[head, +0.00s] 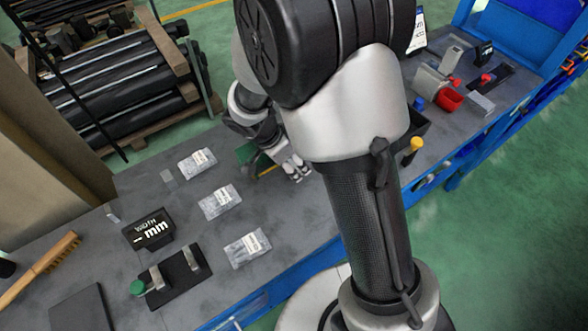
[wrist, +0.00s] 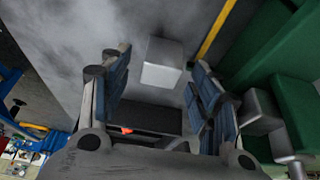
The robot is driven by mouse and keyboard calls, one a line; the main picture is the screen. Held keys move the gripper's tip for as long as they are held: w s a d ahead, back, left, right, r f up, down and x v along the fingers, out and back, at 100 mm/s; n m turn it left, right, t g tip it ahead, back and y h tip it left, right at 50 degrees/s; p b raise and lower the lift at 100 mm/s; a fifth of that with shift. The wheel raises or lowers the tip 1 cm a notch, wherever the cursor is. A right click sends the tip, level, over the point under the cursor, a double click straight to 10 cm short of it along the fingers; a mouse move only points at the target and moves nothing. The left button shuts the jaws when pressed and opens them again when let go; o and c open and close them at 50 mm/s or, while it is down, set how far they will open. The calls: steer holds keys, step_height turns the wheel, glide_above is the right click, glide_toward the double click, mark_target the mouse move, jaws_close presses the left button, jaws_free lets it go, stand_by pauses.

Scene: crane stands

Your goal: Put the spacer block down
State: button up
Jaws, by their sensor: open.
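The spacer block is most likely the small light grey block (wrist: 163,62) in the wrist view. It is at the fingertips of my gripper (wrist: 160,66), with a visible gap on both sides. My gripper is open, and its fingers do not appear to touch the block. The block seems to rest on the grey table top (wrist: 95,30), though its underside is hidden. In the head view my gripper (head: 294,168) is low over the bench, partly behind my arm, and I cannot make out the block there.
A green object (wrist: 292,110) with grey parts stands close to the right finger, near a yellow strip (wrist: 216,30). Several labelled clear packs (head: 221,201), a black display (head: 149,230) and a dark fixture (head: 180,277) are left of my arm. Bench between them is bare.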

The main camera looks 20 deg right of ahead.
steer(key=shift+f, duration=0.3)
steer(key=shift+r, duration=0.1)
jaws_close()
stand_by(0.4)
steer(key=shift+r, duration=0.1)
step_height(320, 180, up, 20)
steer(key=p, duration=0.6)
steer(key=n+t+y, duration=0.2)
steer(key=n+t, duration=0.1)
steer(key=n, duration=0.6)
glide_above(292, 164)
step_height(292, 164, down, 6)
steer(key=n, duration=0.1)
steer(key=w+f+n+y, duration=0.1)
steer(key=n, duration=0.1)
steer(key=w+n+y, duration=0.1)
steer(key=n, duration=0.1)
steer(key=shift+w+d+f, duration=0.1)
steer(key=shift+d+f, duration=0.05)
steer(key=shift+d, duration=0.15)
